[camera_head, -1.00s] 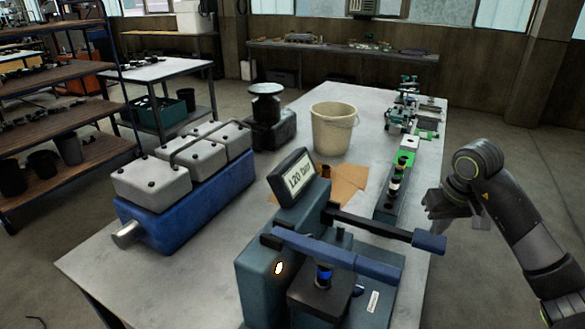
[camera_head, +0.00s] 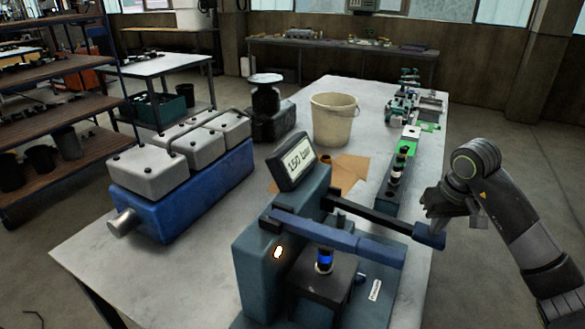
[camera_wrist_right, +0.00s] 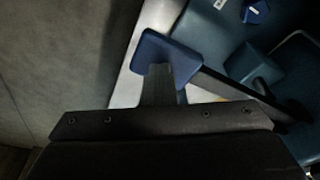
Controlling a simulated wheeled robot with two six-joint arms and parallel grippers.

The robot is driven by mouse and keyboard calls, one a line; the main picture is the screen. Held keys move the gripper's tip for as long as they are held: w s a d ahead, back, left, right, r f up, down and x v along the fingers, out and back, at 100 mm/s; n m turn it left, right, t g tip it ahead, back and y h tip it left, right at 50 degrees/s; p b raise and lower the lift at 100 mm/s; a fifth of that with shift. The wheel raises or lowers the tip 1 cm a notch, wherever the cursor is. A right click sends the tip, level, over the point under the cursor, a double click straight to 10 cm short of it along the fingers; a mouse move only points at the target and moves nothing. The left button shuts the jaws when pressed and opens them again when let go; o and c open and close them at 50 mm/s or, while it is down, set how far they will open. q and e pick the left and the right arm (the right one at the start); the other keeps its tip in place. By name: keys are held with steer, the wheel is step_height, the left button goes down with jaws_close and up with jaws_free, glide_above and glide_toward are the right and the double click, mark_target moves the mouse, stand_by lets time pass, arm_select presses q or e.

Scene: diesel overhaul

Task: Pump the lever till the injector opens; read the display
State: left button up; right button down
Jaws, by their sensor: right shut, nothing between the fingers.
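The teal tester (camera_head: 262,250) stands at the near edge of the table. Its tilted display (camera_head: 298,163) reads 150 bar. The lever (camera_head: 368,210) is a black bar running right to a blue end grip (camera_head: 429,235). An injector with a blue band (camera_head: 324,261) stands upright in the tester, partly hidden by a blue bar (camera_head: 340,238). My right gripper (camera_head: 436,210) is shut and empty, just above the grip. In the right wrist view its fingers (camera_wrist_right: 160,85) overlap the blue grip (camera_wrist_right: 168,56); contact is hard to tell. My left gripper is out of view.
A blue engine block (camera_head: 180,200) with grey covers stands on the left of the table (camera_head: 180,275). A beige bucket (camera_head: 333,120), brown paper (camera_head: 350,170) and a narrow rack holding another injector (camera_head: 396,165) lie behind the tester. The floor right of the table is clear.

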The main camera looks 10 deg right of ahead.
steer(key=shift+s+a+b+x, duration=0.15)
steer(key=shift+b+x, duration=0.65)
steer(key=shift+x, duration=0.25)
steer(key=shift+s+a+b+x, duration=0.1)
steer(key=shift+s+b+x, duration=0.05)
steer(key=shift+b+x, duration=0.8)
steer(key=p+v, duration=0.2)
steer(key=p, duration=0.1)
steer(key=w+p+v, duration=0.1)
steer(key=p+v, duration=0.1)
steer(key=v, duration=0.1)
steer(key=p+v, duration=0.3)
steer(key=shift+w+d+r+p, duration=0.1)
steer(key=shift+w+r+p, duration=0.05)
steer(key=shift+w+p, duration=0.25)
steer(key=p+v, duration=0.4)
steer(key=shift+w+d+r, duration=0.1)
steer(key=shift+w+d, duration=0.05)
steer(key=shift+w, duration=0.25)
steer(key=b, duration=0.4)
glide_above(431, 237)
steer(key=x, duration=0.4)
steer(key=shift+d, duration=0.4)
stand_by(1.0)
